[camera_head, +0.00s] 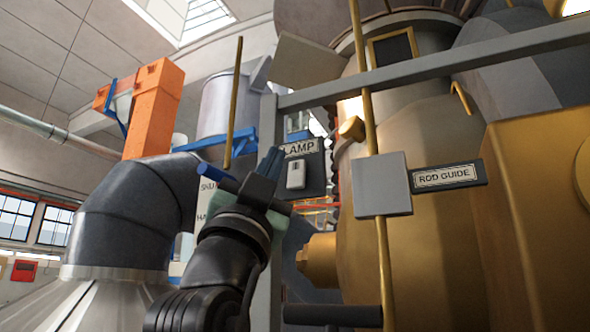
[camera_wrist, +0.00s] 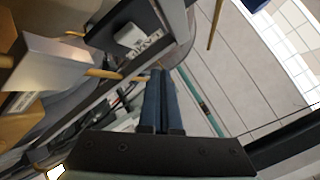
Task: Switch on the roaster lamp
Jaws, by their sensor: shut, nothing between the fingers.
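The lamp switch is a small white rocker (camera_head: 296,175) on a dark panel (camera_head: 314,181) under a "LAMP" label (camera_head: 300,148), mounted by a grey upright post. In the wrist view the white switch (camera_wrist: 128,35) is at the upper left, beyond the fingertips. My gripper (camera_head: 270,158) has blue fingers, shut and empty, just left of the panel in the head view. In the wrist view the shut fingers (camera_wrist: 159,74) point up the picture, with the switch ahead and to the left. They look apart from the switch. Whether the rocker is on or off I cannot tell.
A grey block (camera_head: 382,184) on a gold rod and a "ROD GUIDE" plate (camera_head: 446,177) are right of the panel. A gold pole (camera_head: 233,100) hangs at the left. A grey rail (camera_head: 440,62) crosses above. The large gold roaster body (camera_head: 420,135) fills the right.

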